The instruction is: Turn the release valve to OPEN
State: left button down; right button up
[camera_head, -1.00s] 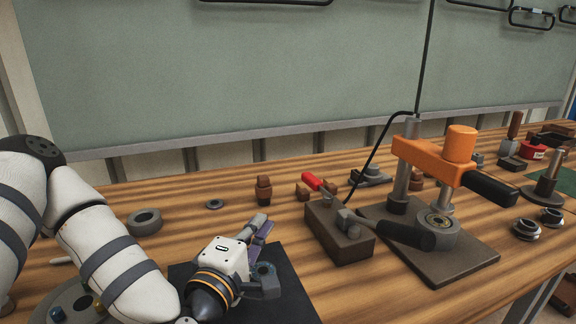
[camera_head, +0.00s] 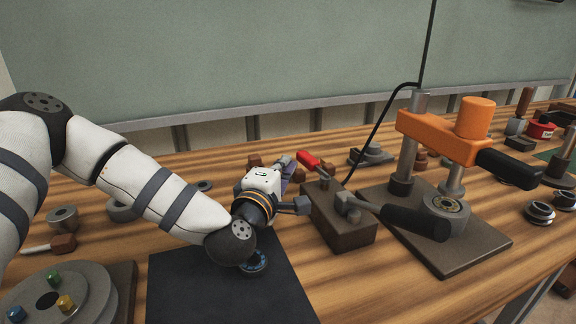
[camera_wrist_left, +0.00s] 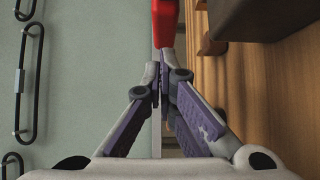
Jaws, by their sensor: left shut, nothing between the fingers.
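The release valve appears as a small red lever (camera_head: 308,161) at the back left of a dark pump block (camera_head: 342,222); it also shows in the left wrist view (camera_wrist_left: 165,22). I cannot read any OPEN marking. My left gripper (camera_head: 288,163) is just left of the red lever. In the left wrist view its purple-padded fingers (camera_wrist_left: 163,75) are shut and empty, with their tips close behind the red lever. I cannot tell whether they touch it. My right gripper is not in view.
A black pump handle (camera_head: 415,222) sticks out right of the block. The orange-topped press (camera_head: 440,135) stands further right on a metal plate (camera_head: 455,255). A black hose (camera_head: 370,140) rises behind the block. A dark mat (camera_head: 215,290) lies below my left arm.

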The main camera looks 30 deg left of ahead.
pick_arm(q)
jog(key=shift+w+d, duration=0.2)
jog(key=shift+w, duration=0.1)
jog(key=shift+w+d, duration=0.25)
jog(key=shift+w, duration=0.55)
jog(key=shift+r, duration=0.1)
jog(key=shift+s+a, duration=0.1)
